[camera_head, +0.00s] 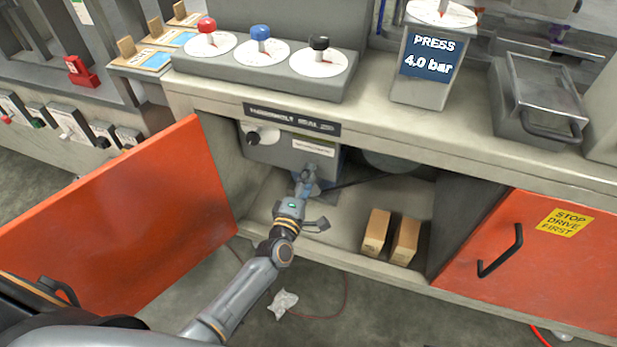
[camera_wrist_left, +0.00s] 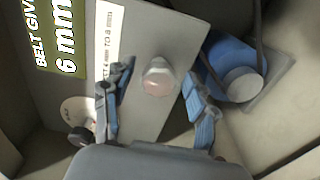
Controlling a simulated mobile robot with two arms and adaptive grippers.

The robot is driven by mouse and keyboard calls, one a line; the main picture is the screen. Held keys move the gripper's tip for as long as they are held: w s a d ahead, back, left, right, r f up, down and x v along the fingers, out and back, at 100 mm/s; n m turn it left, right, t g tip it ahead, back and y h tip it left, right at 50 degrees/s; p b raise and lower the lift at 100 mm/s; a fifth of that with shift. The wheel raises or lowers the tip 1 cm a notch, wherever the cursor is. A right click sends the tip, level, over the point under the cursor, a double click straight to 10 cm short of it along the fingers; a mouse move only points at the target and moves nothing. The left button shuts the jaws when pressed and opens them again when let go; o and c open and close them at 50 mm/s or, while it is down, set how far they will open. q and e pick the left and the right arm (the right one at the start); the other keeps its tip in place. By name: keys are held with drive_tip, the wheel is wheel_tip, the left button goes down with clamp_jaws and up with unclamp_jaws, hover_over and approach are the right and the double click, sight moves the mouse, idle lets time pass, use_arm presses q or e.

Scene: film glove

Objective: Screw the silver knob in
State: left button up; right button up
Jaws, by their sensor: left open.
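The silver knob (camera_wrist_left: 159,77) sticks out of the face of a grey box (camera_head: 283,151) under the counter. My left gripper (camera_head: 308,178) reaches into the open cabinet in front of that box. In the left wrist view the open blue-padded fingers of my left gripper (camera_wrist_left: 157,88) stand to either side of the knob, with gaps showing. In the head view the gripper mostly hides the knob. How far the knob is screwed in cannot be told. My right gripper is not in view.
An orange door (camera_head: 130,220) stands open at the left. A black knob (camera_head: 253,138) sits on the box's left part. A blue motor with a grey pulley (camera_wrist_left: 242,83) is close to the right finger. Two cardboard boxes (camera_head: 376,232) stand on the cabinet floor.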

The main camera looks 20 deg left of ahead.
use_arm(q)
drive_tip(key=s, duration=1.1)
drive_tip(key=shift+a, duration=0.2)
drive_tip(key=shift+s, duration=0.1)
